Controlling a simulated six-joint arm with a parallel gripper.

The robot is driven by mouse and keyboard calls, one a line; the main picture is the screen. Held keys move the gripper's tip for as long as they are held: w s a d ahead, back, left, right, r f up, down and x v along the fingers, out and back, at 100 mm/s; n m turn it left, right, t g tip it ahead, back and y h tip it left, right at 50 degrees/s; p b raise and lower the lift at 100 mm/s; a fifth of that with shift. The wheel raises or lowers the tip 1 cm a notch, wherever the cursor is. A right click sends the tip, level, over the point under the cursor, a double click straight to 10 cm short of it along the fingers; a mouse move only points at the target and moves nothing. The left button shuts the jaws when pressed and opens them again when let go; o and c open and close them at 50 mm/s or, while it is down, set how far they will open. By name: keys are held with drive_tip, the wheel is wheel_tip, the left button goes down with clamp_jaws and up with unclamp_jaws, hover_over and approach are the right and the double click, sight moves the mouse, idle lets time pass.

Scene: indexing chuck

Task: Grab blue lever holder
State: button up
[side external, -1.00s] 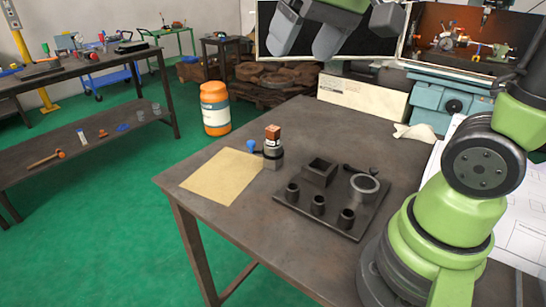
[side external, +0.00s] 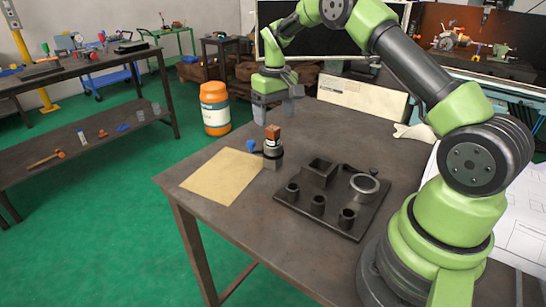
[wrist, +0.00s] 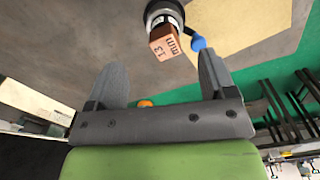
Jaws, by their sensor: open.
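The indexing chuck (side external: 272,155) stands on the table beside a tan sheet. It has a dark round body, a copper-brown block (side external: 272,133) on top and a lever with a blue knob (side external: 251,145) on its left side. In the wrist view the block (wrist: 166,42) has dark markings, and the blue knob (wrist: 198,43) shows to its right. My gripper (side external: 277,117) is open and empty, pointing down above and behind the chuck, apart from it. In the wrist view its two fingers (wrist: 162,78) are wide apart, with the chuck beyond their tips.
A dark fixture plate (side external: 330,229) with several cups, a square box and a ring sits right of the chuck. The tan sheet (side external: 220,177) lies flat to the left. An orange bottle (side external: 215,108) stands beyond the table. A long white box (side external: 362,97) is at the back.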

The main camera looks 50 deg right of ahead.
sight(273, 139)
drive_tip(key=f, duration=0.7)
drive_tip(key=shift+a+f, duration=0.3)
drive_tip(key=shift+a, duration=0.05)
drive_tip(key=shift+r, duration=0.1)
clamp_jaws()
